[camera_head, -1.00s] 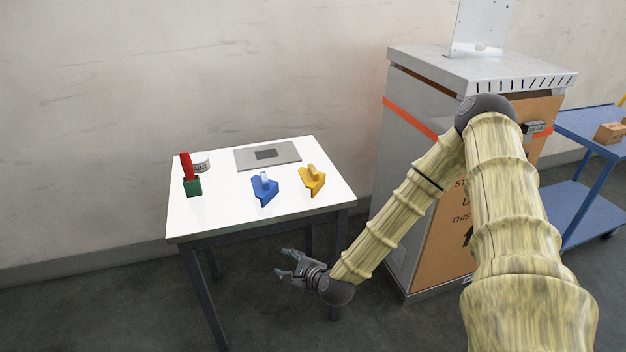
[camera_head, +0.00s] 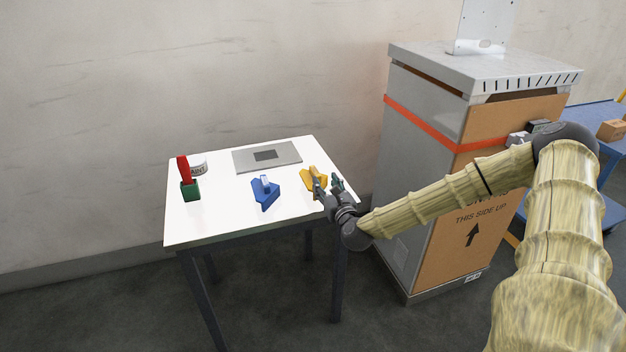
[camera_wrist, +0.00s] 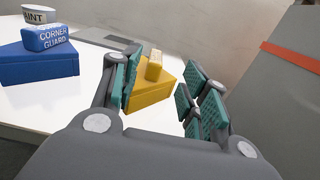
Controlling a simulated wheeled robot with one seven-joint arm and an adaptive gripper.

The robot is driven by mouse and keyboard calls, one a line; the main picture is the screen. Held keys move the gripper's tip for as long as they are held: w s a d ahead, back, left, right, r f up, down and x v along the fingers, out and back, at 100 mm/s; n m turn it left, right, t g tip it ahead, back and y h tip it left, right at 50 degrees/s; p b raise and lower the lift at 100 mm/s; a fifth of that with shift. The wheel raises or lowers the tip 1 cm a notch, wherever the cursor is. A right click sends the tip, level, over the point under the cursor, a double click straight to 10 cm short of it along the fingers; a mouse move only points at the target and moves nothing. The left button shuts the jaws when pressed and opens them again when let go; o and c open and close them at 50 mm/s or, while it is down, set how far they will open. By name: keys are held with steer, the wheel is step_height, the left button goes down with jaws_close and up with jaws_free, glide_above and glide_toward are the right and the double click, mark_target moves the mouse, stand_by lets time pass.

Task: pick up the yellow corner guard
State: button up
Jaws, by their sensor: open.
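The yellow corner guard (camera_head: 309,179) sits on the white table near its right edge, partly hidden by my gripper in the head view. My gripper (camera_head: 328,184) is open and empty at the table's right edge, close to the yellow guard. In the wrist view the gripper (camera_wrist: 165,95) points towards the guard, with the left finger covering part of its left side. I cannot tell whether they touch.
A blue corner guard (camera_head: 265,194) sits left of the yellow one. A grey plate (camera_head: 285,152), a paint tin (camera_head: 198,168) and a green block with a red part (camera_head: 190,190) stand on the table (camera_head: 215,225). A tall cabinet (camera_head: 415,115) is close on the right.

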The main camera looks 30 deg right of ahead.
mark_target(315, 170)
steer(key=x, duration=0.3)
steer(key=shift+w+d, duration=0.15)
steer(key=shift+w, duration=0.2)
steer(key=shift+a+p+x, duration=0.2)
steer(key=shift+p+x, duration=0.35)
steer(key=shift+x, duration=0.45)
steer(key=shift+a+p+x, duration=0.15)
steer(key=shift+p+x, duration=0.35)
steer(key=shift+x, duration=0.45)
steer(key=shift+w+d+f, duration=0.1)
steer(key=shift+w+d, duration=0.05)
steer(key=shift+w, duration=0.25)
steer(key=shift+w+d+f, duration=0.1)
steer(key=shift+w+f, duration=0.05)
steer(key=shift+w, duration=0.25)
jaws_close()
